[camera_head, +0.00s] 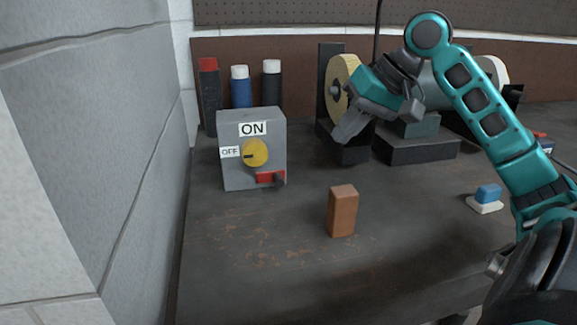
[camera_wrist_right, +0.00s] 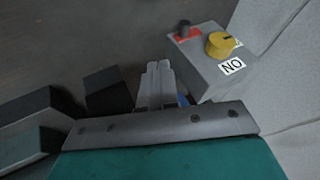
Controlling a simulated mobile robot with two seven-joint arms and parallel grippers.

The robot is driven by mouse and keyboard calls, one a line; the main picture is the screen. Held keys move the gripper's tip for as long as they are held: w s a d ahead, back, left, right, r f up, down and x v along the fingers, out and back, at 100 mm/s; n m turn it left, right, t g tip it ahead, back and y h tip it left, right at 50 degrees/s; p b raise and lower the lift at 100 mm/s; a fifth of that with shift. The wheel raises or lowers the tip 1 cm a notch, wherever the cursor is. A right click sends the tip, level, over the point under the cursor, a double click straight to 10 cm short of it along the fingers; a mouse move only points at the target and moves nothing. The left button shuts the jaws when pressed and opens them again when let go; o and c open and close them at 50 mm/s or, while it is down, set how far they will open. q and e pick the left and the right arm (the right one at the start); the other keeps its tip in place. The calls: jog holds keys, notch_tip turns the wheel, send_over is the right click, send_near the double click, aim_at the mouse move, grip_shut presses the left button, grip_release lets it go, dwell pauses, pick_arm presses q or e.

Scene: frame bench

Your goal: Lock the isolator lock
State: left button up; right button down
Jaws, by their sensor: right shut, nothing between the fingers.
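The isolator is a grey box (camera_head: 233,175) with a yellow rotary knob (camera_head: 255,153). The knob's dark mark points left, toward the OFF label (camera_head: 230,152); the ON label (camera_head: 253,129) is above. A red lock piece (camera_head: 268,177) with a dark stub sits low on the right of the front face. In the right wrist view the box shows at the upper right, with its knob (camera_wrist_right: 220,45) and red piece (camera_wrist_right: 187,35). My right gripper (camera_head: 345,132) is shut and empty, to the right of the box and apart from it. Its closed fingers (camera_wrist_right: 158,80) show in the wrist view. My left gripper is out of view.
A bench grinder with a pale wheel (camera_head: 341,80) stands behind my right gripper. Several bottles (camera_head: 241,88) stand behind the box. A brown block (camera_head: 342,212) stands in front, and a blue-and-white piece (camera_head: 487,196) lies at right. A grey wall (camera_head: 100,130) bounds the left.

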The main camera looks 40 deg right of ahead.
jog(key=shift+s, duration=0.1)
jog(key=b, duration=0.2)
send_near(272, 180)
jog(key=d+f, duration=0.1)
jog(key=s+d+f, duration=0.1)
jog(key=d+f, duration=0.2)
jog(key=shift+s, duration=0.3)
jog(key=shift+w+a+f+p, duration=0.15)
jog(key=shift+w+a+p, duration=0.3)
jog(key=shift+a, duration=0.3)
jog(key=shift+w+a+f, duration=0.15)
jog(key=shift+w+a, duration=0.15)
jog(key=shift+a, duration=0.25)
jog(key=shift+w+a+f, duration=0.2)
jog(key=shift+w+a, duration=0.05)
jog(key=shift+a, duration=0.3)
